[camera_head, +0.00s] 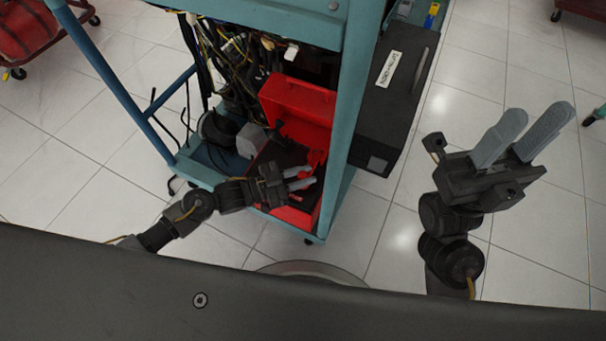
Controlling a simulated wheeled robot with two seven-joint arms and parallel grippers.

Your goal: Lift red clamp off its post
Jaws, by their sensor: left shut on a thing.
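The red clamp (315,160) is a small red piece at the fingertips of my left gripper (303,178), inside an open red case (298,103) on the cart's lower shelf. My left gripper reaches in from the left and is shut on it, with its two grey fingers pointing right. The post is hidden, and I cannot tell whether the clamp still touches it. My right gripper (540,112) is open and empty over the floor at the right, its fingers pointing up and right.
A teal cart frame (337,130) stands around the case, with one leg just right of it. Dark cables (225,60) hang at the back left. A black box (395,95) is fixed to the cart's right side.

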